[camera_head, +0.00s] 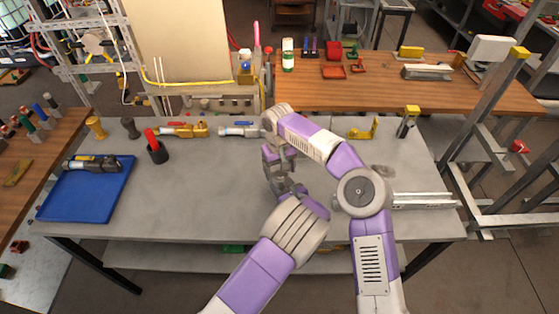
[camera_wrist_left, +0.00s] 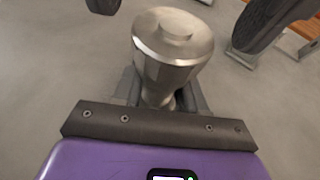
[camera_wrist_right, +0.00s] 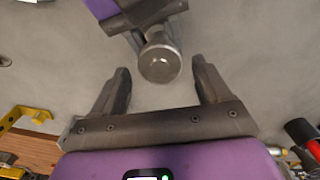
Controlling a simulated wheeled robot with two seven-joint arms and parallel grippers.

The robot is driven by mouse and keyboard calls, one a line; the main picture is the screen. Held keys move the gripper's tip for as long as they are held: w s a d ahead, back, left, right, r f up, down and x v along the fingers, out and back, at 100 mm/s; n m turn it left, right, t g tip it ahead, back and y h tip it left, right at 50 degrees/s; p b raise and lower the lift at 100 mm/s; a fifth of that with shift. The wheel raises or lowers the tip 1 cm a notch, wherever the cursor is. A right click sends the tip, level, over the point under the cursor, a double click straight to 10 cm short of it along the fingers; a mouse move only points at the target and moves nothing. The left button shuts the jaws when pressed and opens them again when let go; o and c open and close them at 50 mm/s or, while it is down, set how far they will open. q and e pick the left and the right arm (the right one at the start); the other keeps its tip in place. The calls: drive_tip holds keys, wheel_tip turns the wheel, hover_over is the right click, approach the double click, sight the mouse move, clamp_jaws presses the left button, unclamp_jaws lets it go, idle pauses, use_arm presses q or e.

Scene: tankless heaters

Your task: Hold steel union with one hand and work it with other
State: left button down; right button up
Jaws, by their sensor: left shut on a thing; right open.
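The steel union (camera_wrist_left: 172,45) is a shiny metal piece with a wide faceted, rounded end and a narrower neck. My left gripper (camera_wrist_left: 162,100) is shut on its neck, above the grey bench. In the right wrist view the union (camera_wrist_right: 160,62) shows its round end toward my right gripper (camera_wrist_right: 160,75). That gripper is open, with its fingers on either side of the union's end and clear gaps to both. In the head view my left gripper (camera_head: 288,184) and right gripper (camera_head: 272,153) meet over the middle of the bench; the union is hardly visible there.
The grey bench (camera_head: 210,205) is clear left of my arms. A blue tray (camera_head: 105,205) holding a tool is at its left. A yellow bracket (camera_head: 363,130) is at back right.

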drive_tip(key=shift+f, duration=1.15)
drive_tip(key=c, duration=1.1)
drive_tip(key=shift+o, duration=0.2)
drive_tip(key=shift+n, duration=1.6)
drive_tip(key=shift+r, duration=0.2)
drive_tip(key=shift+r, duration=0.95)
